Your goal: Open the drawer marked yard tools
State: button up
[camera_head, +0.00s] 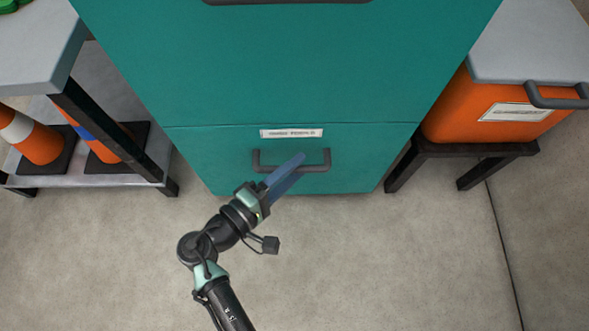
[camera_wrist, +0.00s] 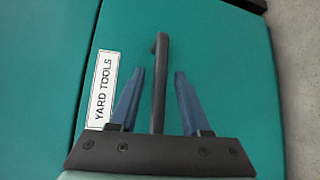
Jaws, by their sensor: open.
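The yard tools drawer (camera_head: 205,158) is the low teal front of a teal cabinet, and its front looks flush with the cabinet. Its white label (camera_wrist: 103,88) reads "YARD TOOLS" in the wrist view; the label (camera_head: 291,133) is too small to read in the head view. A dark bar handle (camera_head: 318,168) sits below the label. My gripper (camera_wrist: 158,75) is open, with its blue fingers one on each side of the handle (camera_wrist: 161,60) in the wrist view. I cannot tell whether either finger touches it. In the head view my gripper (camera_head: 297,160) covers part of the handle.
At left, a grey-topped rack (camera_head: 35,45) holds orange cones (camera_head: 35,140) on its lower shelf. At right, an orange tote (camera_head: 450,113) with a grey lid (camera_head: 530,40) stands on a dark stand (camera_head: 475,150). The concrete floor (camera_head: 370,260) before the drawer is clear.

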jog(key=shift+w+d, duration=0.15)
jog(key=shift+w, duration=0.05)
grip_shut()
dwell(1.4)
